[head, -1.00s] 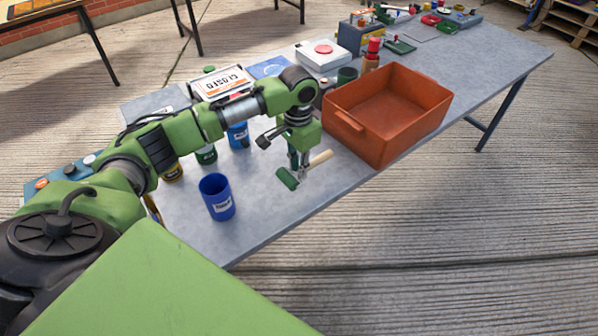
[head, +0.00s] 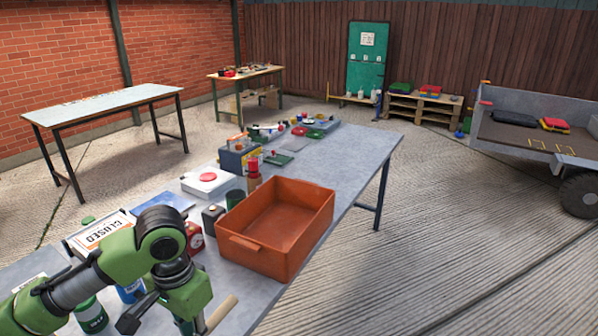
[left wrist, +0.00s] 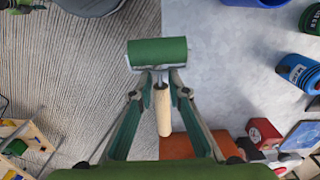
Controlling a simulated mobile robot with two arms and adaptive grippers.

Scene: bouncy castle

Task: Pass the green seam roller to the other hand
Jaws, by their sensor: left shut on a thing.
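The green seam roller has a green cylinder (left wrist: 157,52) and a pale wooden handle (left wrist: 163,112) in the left wrist view. My left gripper (left wrist: 160,80) is shut on it, between the cylinder and the handle. In the head view, my left gripper (head: 196,324) is at the bottom edge, over the near side of the table. Only the wooden handle (head: 222,313) of the roller shows clearly there; its green cylinder is cut off by the picture edge. My right gripper is in neither view.
An orange crate (head: 318,215) stands on the grey table (head: 345,150), right of my left gripper. The concrete floor right of the table is clear.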

